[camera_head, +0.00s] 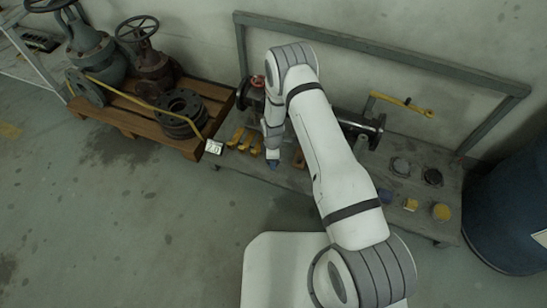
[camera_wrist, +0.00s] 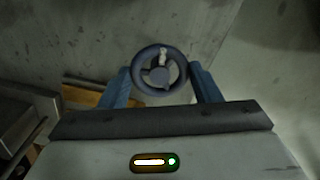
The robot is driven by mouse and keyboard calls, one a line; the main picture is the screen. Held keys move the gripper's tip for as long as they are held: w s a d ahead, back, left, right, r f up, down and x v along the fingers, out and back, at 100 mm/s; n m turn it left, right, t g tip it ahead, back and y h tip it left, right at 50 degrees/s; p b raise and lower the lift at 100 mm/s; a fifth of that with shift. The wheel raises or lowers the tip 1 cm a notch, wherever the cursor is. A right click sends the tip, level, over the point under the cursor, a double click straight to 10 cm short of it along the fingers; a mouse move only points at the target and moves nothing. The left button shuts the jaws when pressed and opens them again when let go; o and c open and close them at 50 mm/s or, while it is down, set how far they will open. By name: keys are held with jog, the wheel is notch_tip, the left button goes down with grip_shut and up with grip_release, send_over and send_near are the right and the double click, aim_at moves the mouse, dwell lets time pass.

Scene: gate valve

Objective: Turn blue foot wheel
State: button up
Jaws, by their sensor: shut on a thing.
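In the wrist view a dark blue-grey handwheel (camera_wrist: 160,72) with a round hub and spokes sits between the two blue fingers of my gripper (camera_wrist: 160,84). The fingers are shut on its rim, one at each side. In the head view my gripper (camera_head: 272,160) is low at the front edge of the bench, pointing down. The wheel is mostly hidden there by my gripper and wrist.
A grey bench (camera_head: 330,182) with a raised back rail carries yellow pieces (camera_head: 245,140), a dark flanged pipe (camera_head: 362,128), a red handwheel (camera_head: 258,81) and small round parts (camera_head: 433,176). A wooden pallet (camera_head: 135,110) with large valves stands left. A dark blue drum (camera_head: 510,215) stands right. The floor at front left is clear.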

jog(key=shift+s+a, duration=0.1)
jog(key=shift+s, duration=0.1)
jog(key=o, duration=1)
jog(key=shift+w, duration=0.1)
notch_tip(320, 180, up, 8)
jog(key=p, duration=0.2)
jog(key=shift+f+p, duration=0.1)
jog(key=shift+p, duration=0.3)
